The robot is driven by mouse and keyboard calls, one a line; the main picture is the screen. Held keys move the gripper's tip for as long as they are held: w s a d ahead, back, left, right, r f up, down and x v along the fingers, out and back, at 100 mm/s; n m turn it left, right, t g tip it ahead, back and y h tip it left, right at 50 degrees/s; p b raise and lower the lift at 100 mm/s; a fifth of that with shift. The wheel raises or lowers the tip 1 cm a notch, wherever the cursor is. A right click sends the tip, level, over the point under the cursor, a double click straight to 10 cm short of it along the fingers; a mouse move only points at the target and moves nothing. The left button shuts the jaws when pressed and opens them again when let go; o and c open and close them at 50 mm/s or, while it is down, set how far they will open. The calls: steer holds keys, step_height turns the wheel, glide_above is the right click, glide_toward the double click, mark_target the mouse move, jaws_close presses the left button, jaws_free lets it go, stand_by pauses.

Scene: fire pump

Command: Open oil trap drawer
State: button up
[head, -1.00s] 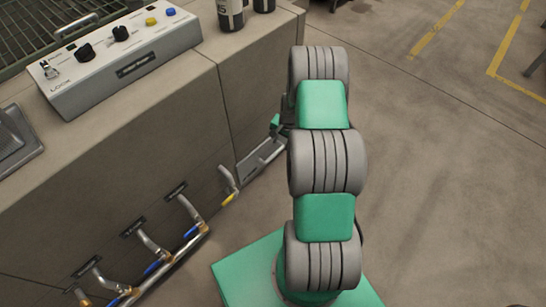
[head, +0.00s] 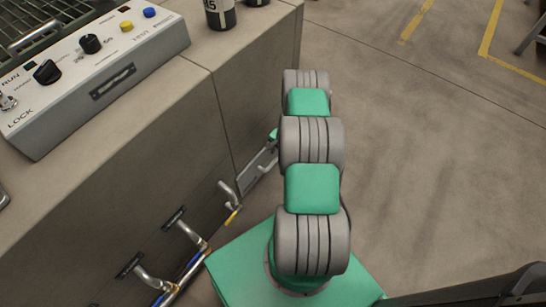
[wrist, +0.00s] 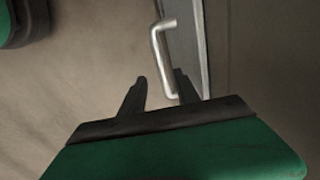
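The oil trap drawer is most likely the light grey front panel (head: 255,179) low on the cabinet's side, just left of my arm in the head view. Its silver bar handle (wrist: 159,55) shows in the wrist view, standing out from the grey panel (wrist: 196,40). My gripper (wrist: 160,82) has its two dark fingers spread apart, with the handle just beyond and between their tips. The handle's near end is close to the right finger; I cannot tell whether they touch. In the head view my arm hides most of the gripper. The drawer looks shut.
A grey control box (head: 95,70) with knobs and buttons sits on the cabinet top. Dark bottles (head: 220,14) stand at its far end. Several pipe valves with levers (head: 186,230) stick out along the cabinet's lower side. The floor on the right is open.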

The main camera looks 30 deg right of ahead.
mark_target(275, 161)
steer(key=f, duration=0.2)
steer(key=w+f+b, duration=0.1)
steer(key=f, duration=0.1)
steer(key=a+f, duration=0.1)
steer(key=shift+w+f, duration=0.2)
steer(key=shift+f, duration=0.2)
jaws_close()
steer(key=shift+s, duration=0.1)
stand_by(0.9)
